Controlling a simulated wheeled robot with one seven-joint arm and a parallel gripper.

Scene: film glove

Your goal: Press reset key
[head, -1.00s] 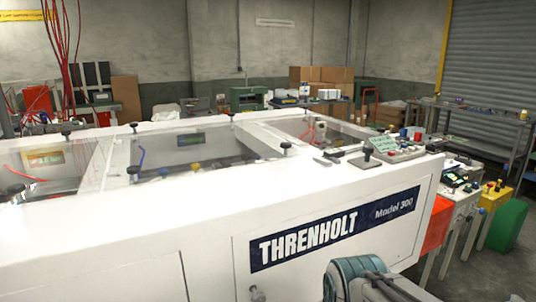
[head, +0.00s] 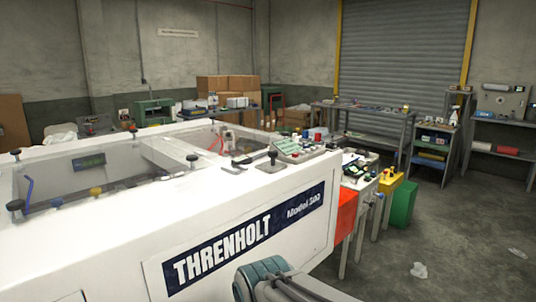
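A large white machine (head: 110,240) marked THRENHOLT Model 300 fills the left and middle of the head view. A small control panel with a green screen (head: 287,147) stands on its far right corner, with small knobs and buttons around it. More coloured buttons show on a white console (head: 357,175) just beyond the machine's end. At this distance I cannot tell which one is the reset key. Part of my own arm shows at the bottom middle, in front of the machine's side. My gripper's fingertips are outside the picture.
An orange box (head: 346,215), a yellow box (head: 391,187) and a green box (head: 404,203) stand past the machine's right end. Grey benches and shelves (head: 434,150) line the back right.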

